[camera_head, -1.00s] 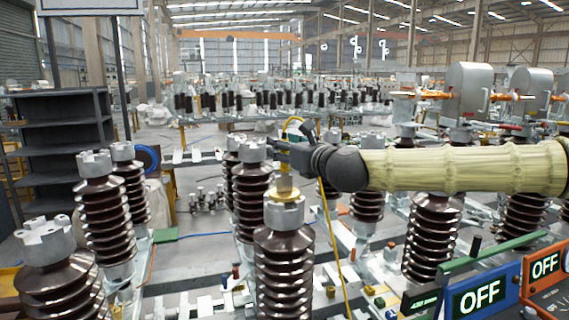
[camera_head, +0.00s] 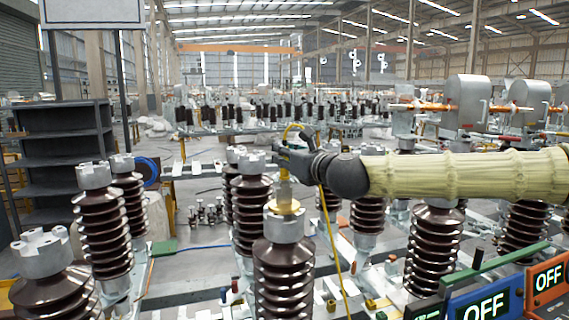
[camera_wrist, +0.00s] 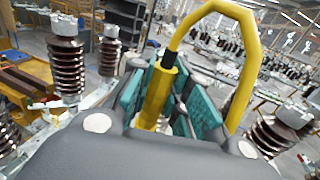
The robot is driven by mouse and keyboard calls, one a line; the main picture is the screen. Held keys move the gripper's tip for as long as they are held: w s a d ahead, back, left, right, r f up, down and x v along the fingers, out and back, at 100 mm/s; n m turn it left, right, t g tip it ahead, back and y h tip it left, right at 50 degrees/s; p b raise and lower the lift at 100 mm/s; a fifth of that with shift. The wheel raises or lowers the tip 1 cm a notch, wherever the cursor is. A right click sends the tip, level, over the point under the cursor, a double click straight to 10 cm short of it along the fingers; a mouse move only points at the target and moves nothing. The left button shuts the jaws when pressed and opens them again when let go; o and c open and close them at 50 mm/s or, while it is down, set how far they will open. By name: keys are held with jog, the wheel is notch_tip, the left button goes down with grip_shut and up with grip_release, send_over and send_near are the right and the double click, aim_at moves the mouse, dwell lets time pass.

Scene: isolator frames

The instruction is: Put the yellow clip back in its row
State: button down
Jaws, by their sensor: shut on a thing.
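The yellow clip (camera_wrist: 158,96) is a slim yellow cylinder with a black end, and a thick yellow cable arches above it. My gripper (camera_head: 285,165) is shut on it, and the teal finger pads (camera_wrist: 190,100) press on its sides in the wrist view. In the head view my gripper is above the nearest middle brown insulator (camera_head: 283,272), whose grey cap (camera_head: 284,229) has a brass-yellow piece (camera_head: 284,207) at its top. The held part points down at this piece; I cannot tell whether they touch. The clip's lower end is hidden in the wrist view.
Ribbed insulators (camera_head: 102,225) stand left and behind, and another (camera_head: 434,245) stands to the right below my arm. The yellow cable (camera_head: 333,245) hangs down beside my gripper. Panels marked OFF (camera_head: 483,305) are at bottom right. A dark shelf (camera_head: 65,150) stands at left.

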jog(key=shift+r+b, duration=0.4)
jog(key=shift+r, duration=0.35)
jog(key=s+d+r+b, duration=0.1)
jog(key=s+d+b, duration=0.1)
jog(key=s, duration=0.5)
jog(key=s+d+r+b, duration=0.1)
jog(key=s+d+b, duration=0.2)
jog(key=s, duration=0.5)
jog(key=shift+s+r+b, duration=0.2)
jog(key=shift+r+b, duration=0.05)
jog(key=shift+b, duration=0.2)
